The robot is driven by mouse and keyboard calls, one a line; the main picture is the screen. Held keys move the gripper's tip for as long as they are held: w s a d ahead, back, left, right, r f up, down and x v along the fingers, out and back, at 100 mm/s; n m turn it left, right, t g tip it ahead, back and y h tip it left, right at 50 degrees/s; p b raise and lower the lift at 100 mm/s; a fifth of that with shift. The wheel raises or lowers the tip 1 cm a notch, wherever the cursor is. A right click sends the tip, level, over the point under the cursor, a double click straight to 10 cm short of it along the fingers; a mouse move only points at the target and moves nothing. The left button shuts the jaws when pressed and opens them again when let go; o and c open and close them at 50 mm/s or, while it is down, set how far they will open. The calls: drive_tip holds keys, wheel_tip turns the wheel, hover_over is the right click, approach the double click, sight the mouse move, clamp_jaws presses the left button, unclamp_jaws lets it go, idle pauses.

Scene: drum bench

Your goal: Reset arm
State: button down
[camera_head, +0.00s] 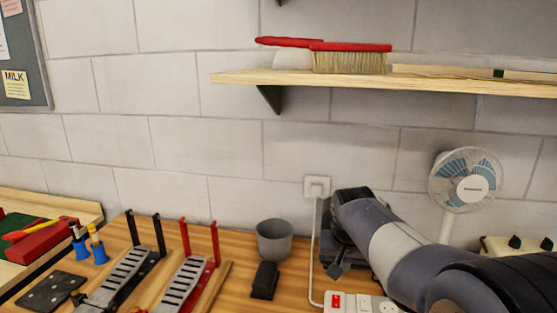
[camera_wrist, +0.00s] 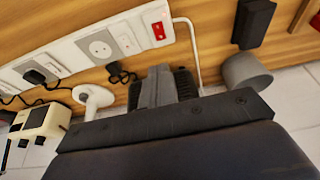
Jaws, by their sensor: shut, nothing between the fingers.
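My arm comes in from the lower right of the head view, and my gripper (camera_head: 337,270) points down over the back of the wooden bench (camera_head: 225,285). In the wrist view my gripper (camera_wrist: 165,85) shows as two grey fingers close together, shut and empty. The fingertips are beside the white power strip (camera_wrist: 125,42) with its red switch, which also shows in the head view (camera_head: 348,303). I cannot tell how high the fingertips are above the bench. My arm hides part of the bench behind it.
A grey cup (camera_head: 274,240) and a black block (camera_head: 264,280) stand left of my gripper. Two metal pedals (camera_head: 120,278) (camera_head: 185,280) lie further left. A fan (camera_head: 466,188) stands behind my arm. A shelf (camera_head: 300,78) with a red brush (camera_head: 350,58) is above.

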drive_tip(key=x, duration=0.3)
drive_tip(key=p+x, duration=0.1)
drive_tip(key=x, duration=0.5)
drive_tip(key=shift+s+f+p, duration=0.15)
drive_tip(key=shift+s+p, duration=0.1)
drive_tip(key=shift+p, duration=0.05)
drive_tip(key=shift+w+b, duration=0.35)
drive_tip(key=shift+b, duration=0.3)
drive_tip(key=shift+w+d+r+b, duration=0.15)
drive_tip(key=shift+w+r+b, duration=0.15)
drive_tip(key=shift+b, duration=0.2)
drive_tip(key=shift+w, duration=0.1)
drive_tip(key=shift+r, duration=0.15)
